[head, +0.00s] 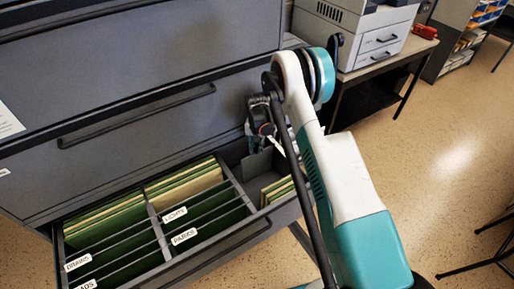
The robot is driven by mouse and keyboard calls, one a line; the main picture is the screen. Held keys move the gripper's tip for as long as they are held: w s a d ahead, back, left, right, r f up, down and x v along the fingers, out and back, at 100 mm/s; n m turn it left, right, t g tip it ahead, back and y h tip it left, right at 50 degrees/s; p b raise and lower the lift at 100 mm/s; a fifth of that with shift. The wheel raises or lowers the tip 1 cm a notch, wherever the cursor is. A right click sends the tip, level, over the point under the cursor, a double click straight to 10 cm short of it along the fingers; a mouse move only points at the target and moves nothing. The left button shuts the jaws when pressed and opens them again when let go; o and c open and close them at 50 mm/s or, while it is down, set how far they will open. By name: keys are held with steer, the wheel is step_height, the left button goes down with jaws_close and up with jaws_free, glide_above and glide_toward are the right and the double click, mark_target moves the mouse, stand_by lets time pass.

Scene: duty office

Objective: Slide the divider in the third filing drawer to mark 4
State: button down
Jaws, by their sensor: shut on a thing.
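The open filing drawer (240,243) sticks out below two closed drawer fronts. Thin partitions split it into compartments, with white labels reading LIGHTS, PARKS and DRAINS, and one partly cut off. My gripper (259,146) reaches down into the back of the right-hand compartment and is shut on a grey plate, which looks like the divider (257,164). Green and cream folders (277,190) stand in front of the plate in the same compartment. My arm covers part of the drawer's right side. I cannot make out any numbered marks.
The grey cabinet (130,50) fills the left, with a bar handle (140,117) on the closed drawer just above the open one. A printer (355,30) stands on a side table at the back. Speckled floor (440,150) is clear on the right; dark furniture legs show at the right edge.

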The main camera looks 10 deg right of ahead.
steer(key=c, duration=1.4)
jaws_free()
steer(key=shift+o, duration=0.2)
steer(key=shift+r, duration=0.1)
step_height(320, 180, up, 12)
